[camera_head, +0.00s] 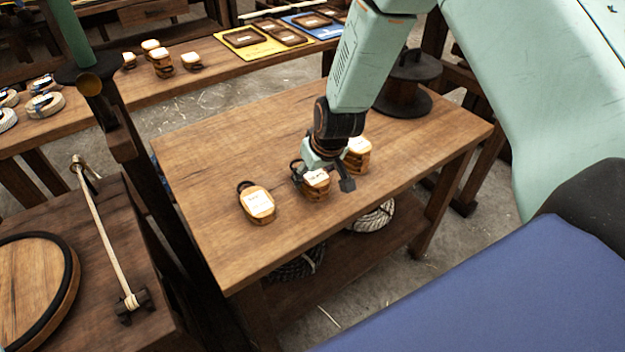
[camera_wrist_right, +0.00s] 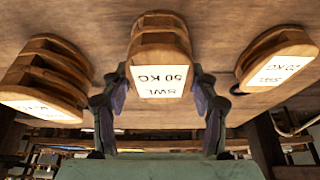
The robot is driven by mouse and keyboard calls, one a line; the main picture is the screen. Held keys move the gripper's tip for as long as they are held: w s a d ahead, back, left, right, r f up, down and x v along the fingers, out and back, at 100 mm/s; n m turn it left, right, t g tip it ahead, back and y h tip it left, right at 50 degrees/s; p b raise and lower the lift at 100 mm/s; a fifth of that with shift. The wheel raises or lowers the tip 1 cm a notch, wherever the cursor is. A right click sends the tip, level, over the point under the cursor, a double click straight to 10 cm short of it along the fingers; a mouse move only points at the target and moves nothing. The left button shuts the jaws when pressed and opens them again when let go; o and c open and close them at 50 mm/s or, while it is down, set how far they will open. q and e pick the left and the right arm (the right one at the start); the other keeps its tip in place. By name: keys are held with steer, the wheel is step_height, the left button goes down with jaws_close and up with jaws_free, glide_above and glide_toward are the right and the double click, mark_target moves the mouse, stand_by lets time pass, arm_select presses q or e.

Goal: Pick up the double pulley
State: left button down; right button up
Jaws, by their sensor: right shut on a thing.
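The double pulley (camera_head: 317,185) is a wooden block with a white label, the middle one of three blocks on the wooden table. In the right wrist view the double pulley (camera_wrist_right: 160,50) sits between the two fingers, its layered wooden cheeks and printed label showing. My right gripper (camera_head: 322,174) reaches down from above and is shut on it. In the right wrist view the right gripper's fingers (camera_wrist_right: 160,110) lie on either side of the block. Whether the block is clear of the tabletop cannot be told. My left gripper is not in view.
A flatter block (camera_head: 257,203) lies left of the held one; a thicker block (camera_head: 358,157) stands close behind right. A dark spool (camera_head: 403,85) stands at the table's far right corner. Rope coils (camera_head: 373,216) lie on the shelf below. The table's left half (camera_head: 210,150) is clear.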

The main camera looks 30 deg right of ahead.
steer(key=shift+a, duration=0.1)
steer(key=shift+c, duration=1.4)
steer(key=c, duration=0.5)
steer(key=shift+r, duration=0.1)
steer(key=shift+c, duration=0.2)
steer(key=shift+r, duration=0.1)
step_height(320, 180, up, 10)
steer(key=p, duration=0.9)
